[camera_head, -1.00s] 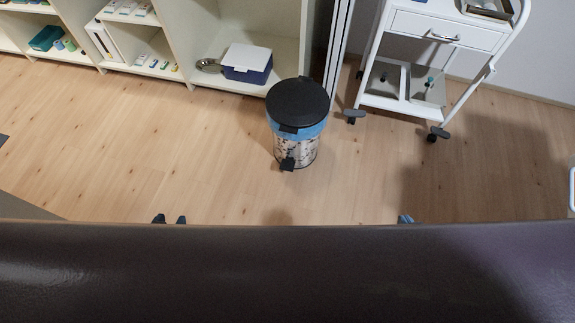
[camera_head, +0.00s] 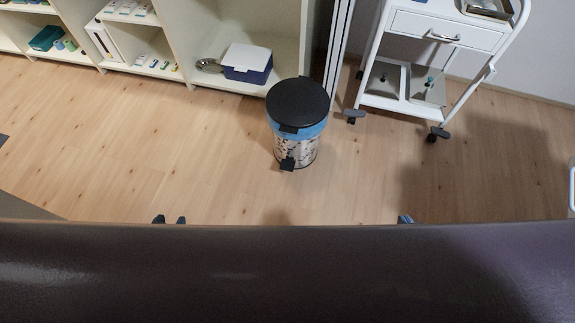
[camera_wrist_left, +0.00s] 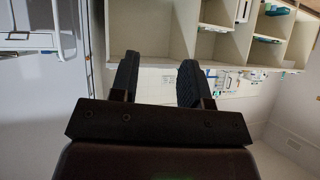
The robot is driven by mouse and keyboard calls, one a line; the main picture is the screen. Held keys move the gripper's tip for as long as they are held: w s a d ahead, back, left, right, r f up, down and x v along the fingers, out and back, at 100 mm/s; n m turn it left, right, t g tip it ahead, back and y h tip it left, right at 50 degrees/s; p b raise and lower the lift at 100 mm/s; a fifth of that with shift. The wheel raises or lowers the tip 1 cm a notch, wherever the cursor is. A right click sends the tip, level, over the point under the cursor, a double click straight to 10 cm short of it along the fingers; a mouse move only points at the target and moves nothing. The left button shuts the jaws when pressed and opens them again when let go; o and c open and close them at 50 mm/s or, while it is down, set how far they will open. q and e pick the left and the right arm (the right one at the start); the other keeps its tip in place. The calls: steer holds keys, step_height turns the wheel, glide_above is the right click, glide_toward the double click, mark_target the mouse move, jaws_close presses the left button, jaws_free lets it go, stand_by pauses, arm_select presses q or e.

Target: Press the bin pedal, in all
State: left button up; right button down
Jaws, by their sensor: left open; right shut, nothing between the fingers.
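The pedal bin (camera_head: 296,140) stands upright on the wooden floor in the head view, with a black lid (camera_head: 298,101) that is closed and a blue liner edge below it. Its black pedal (camera_head: 287,164) is at the front, near the floor.
A white trolley (camera_head: 398,104) on casters stands right of the bin. Open shelves (camera_head: 180,45) with boxes and a blue-and-white container (camera_head: 248,64) stand behind. The floor in front of the bin is clear.

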stand_by(0.4)
arm_select(q)
jaws_close()
stand_by(1.6)
